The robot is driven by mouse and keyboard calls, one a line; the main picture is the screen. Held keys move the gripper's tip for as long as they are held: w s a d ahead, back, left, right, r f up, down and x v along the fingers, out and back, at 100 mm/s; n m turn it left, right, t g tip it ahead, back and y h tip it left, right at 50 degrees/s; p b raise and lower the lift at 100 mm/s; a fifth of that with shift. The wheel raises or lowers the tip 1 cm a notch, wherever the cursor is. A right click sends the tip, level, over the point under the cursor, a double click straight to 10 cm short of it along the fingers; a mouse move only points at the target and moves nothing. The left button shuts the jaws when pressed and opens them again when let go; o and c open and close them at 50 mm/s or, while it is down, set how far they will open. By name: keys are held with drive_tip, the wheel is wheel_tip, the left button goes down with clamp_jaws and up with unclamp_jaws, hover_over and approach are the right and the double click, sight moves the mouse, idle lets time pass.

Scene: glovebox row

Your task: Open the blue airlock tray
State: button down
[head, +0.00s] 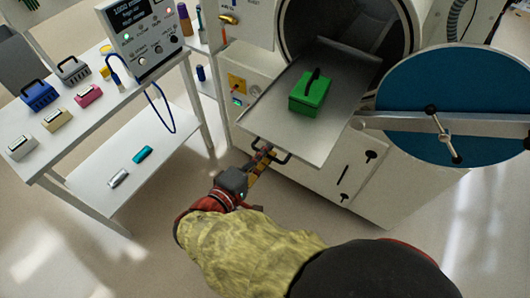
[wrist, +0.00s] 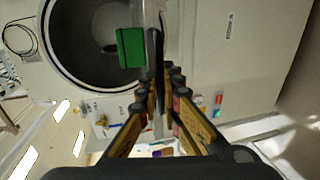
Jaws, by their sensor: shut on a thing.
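The airlock tray (head: 268,110) is a flat grey metal sheet, extended out of the round opening (head: 345,25). Its dark handle (head: 286,160) is on the front edge. My gripper (head: 265,151) is shut on this handle. In the wrist view, my gripper (wrist: 160,82) has its fingers on both sides of the dark handle bar (wrist: 155,48). The round airlock door (head: 425,103) has a blue face and stands open at the right. A green box (head: 310,97) with a black handle sits on the tray. The fingers partly hide the handle.
A white table (head: 105,115) at the left holds blue, grey, pink, tan and white boxes and an instrument with a display (head: 140,35). A teal cylinder (head: 142,154) and a silver one (head: 118,178) lie on its lower shelf. The floor before the tray is clear.

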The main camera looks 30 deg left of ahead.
drive_tip(key=shift+s+f, duration=0.1)
drive_tip(key=c, duration=2.3)
unclamp_jaws()
drive_tip(key=shift+s, duration=0.2)
drive_tip(key=shift+o, duration=1.3)
drive_tip(key=shift+w, duration=0.1)
drive_tip(key=shift+r, duration=0.2)
